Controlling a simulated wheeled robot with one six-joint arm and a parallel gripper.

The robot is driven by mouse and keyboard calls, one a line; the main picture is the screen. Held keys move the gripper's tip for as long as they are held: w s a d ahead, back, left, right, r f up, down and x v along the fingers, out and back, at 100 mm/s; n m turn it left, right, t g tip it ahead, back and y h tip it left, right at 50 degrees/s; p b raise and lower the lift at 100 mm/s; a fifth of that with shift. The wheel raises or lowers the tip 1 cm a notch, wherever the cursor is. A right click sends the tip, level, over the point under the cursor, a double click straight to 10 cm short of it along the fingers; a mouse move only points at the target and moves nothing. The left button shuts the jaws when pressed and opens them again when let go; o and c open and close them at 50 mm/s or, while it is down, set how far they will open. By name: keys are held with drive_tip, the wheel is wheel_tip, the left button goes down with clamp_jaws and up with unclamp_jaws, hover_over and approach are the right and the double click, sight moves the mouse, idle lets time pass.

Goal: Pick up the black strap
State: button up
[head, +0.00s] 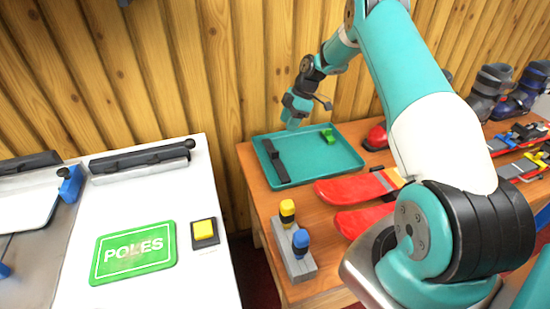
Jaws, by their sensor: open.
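The black strap (279,167) lies along the left side of the teal tray (325,168) on the wooden bench, with a thicker black block at its upper end. A small green piece (328,135) lies in the same tray, near its back right. My gripper (292,125) is open and points down over the back of the tray, above and a little right of the strap's upper end. It is apart from the strap. The fingers are small here, and the gap between them is hard to make out.
Red ski pieces (352,188) lie in front of the tray. A grey block with yellow and blue knobs (294,252) stands at the bench's near left. A white counter with a green POLES sign (134,252) is at left. A wooden wall rises behind.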

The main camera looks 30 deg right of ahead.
drive_tip(key=p, duration=0.1)
hover_over(276, 151)
drive_tip(key=d, duration=0.2)
wheel_tip(276, 151, down, 6)
drive_tip(key=shift+d, duration=0.15)
drive_tip(key=x, duration=0.1)
drive_tip(key=p+x, duration=0.1)
drive_tip(key=x, duration=0.2)
drive_tip(key=shift+s+a+f+p, duration=0.1)
drive_tip(key=shift+s+a+p, duration=0.15)
drive_tip(key=shift+s+p, duration=0.1)
drive_tip(key=shift+w+a+f, duration=0.1)
drive_tip(key=shift+f, duration=0.35)
clamp_jaws()
